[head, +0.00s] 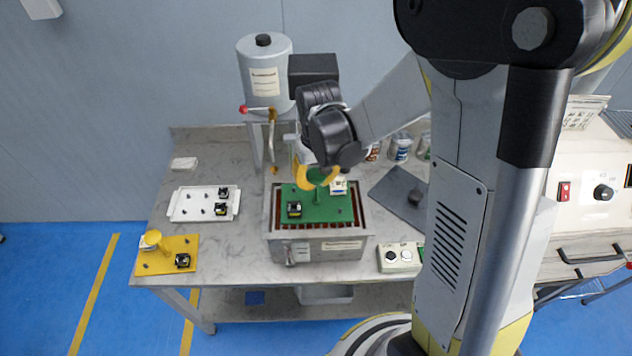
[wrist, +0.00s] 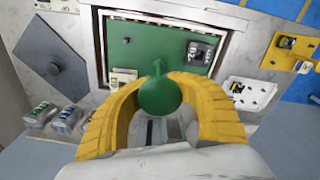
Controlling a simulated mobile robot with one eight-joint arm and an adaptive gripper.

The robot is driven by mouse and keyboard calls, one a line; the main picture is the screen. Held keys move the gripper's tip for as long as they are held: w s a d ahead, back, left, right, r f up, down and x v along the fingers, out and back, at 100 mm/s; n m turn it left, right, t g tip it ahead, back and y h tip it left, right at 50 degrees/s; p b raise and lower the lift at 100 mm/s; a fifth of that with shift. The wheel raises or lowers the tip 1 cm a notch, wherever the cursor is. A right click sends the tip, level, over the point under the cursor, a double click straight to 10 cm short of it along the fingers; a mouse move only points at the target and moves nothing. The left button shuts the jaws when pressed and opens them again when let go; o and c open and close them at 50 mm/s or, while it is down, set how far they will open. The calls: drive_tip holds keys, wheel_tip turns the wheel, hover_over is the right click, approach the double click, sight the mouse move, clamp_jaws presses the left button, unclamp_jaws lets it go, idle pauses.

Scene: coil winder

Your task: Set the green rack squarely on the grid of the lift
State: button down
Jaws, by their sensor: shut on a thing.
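The green rack (head: 318,212) is over the grid (head: 318,227) of the lift, a metal box (head: 330,252). It carries a black coil part (head: 294,209) at front left and a white part (head: 338,186) at back right. My gripper (head: 316,178) is shut with its yellow fingers around the rack's green knob, which shows in the wrist view (wrist: 160,96). The rack's edges look roughly parallel to the lift's frame, with grid bars showing along the front. I cannot tell whether it rests on the grid or hangs just above. My fingers hide part of its back edge.
A white tray (head: 177,204) and a yellow rack (head: 160,266), both with black parts, are on the table at left. A grey plate (head: 385,190) with a dark block lies at right. A grey cylinder (head: 262,75) stands behind.

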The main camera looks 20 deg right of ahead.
drive_tip(key=shift+f+b, duration=0.8)
drive_tip(key=shift+f, duration=0.1)
drive_tip(key=c, duration=1.2)
unclamp_jaws()
drive_tip(key=r, duration=1.2)
drive_tip(key=shift+s, duration=0.35)
